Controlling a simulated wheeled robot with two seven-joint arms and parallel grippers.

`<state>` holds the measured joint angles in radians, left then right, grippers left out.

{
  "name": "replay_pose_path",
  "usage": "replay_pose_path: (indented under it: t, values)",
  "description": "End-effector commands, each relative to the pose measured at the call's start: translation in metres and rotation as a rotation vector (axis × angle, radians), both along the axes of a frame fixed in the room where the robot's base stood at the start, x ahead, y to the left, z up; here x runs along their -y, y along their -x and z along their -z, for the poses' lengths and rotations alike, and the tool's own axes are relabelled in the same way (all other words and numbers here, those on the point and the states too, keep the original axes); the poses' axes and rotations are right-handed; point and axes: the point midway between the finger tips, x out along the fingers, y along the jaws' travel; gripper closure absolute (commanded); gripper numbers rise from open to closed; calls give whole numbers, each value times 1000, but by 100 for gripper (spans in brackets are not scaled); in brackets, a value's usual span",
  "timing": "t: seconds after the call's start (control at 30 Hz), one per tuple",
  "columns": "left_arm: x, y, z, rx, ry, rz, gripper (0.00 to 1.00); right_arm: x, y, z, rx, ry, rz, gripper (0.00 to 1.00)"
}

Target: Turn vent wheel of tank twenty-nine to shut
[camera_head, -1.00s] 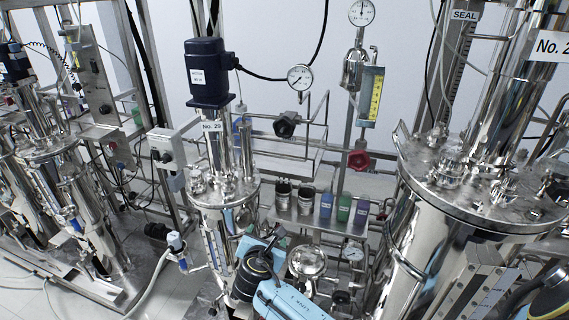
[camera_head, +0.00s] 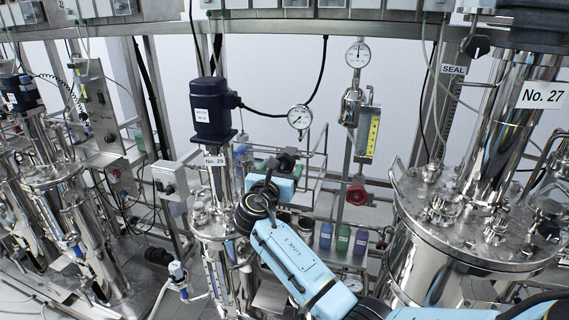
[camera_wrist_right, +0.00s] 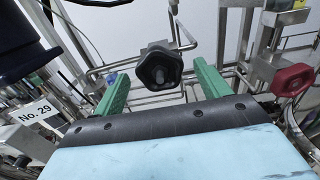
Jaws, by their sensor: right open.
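Tank No. 29 (camera_head: 217,218) is a slim steel vessel with a dark blue motor on top; its label (camera_head: 214,161) also shows in the right wrist view (camera_wrist_right: 36,112). A black hand wheel (camera_head: 287,155) sits on the pipework to its right, below a round gauge. In the right wrist view the black wheel (camera_wrist_right: 158,68) is ahead, between the fingers across the picture. My right gripper (camera_head: 281,168) is open with green fingers (camera_wrist_right: 163,83). I see no contact with the wheel. No label on the wheel is readable. My left gripper is not in view.
A red hand wheel (camera_head: 357,194) is to the right, also in the right wrist view (camera_wrist_right: 293,79). Pipes and a gauge (camera_head: 299,117) surround the black wheel. Tank No. 27 (camera_head: 450,235) stands at the right. Small bottles (camera_head: 342,237) stand on a shelf below.

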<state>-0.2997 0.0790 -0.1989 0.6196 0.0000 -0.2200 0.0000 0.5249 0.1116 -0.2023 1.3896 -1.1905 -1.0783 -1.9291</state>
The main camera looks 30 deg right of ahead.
Motion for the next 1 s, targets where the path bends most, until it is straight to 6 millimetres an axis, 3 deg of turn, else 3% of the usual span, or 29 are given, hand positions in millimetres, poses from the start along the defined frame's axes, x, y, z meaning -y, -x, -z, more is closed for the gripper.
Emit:
replay_pose_path:
  t: [0.2,0.57,0.9,1.0]
  values:
    - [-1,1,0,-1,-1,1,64,19,-16,0,0,0,1,25]
    - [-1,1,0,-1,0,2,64,23,-20,1,0,-1,0,25]
    - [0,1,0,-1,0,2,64,23,-19,1,0,-1,0,67]
    - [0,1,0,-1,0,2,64,23,-19,1,1,-2,0,69]
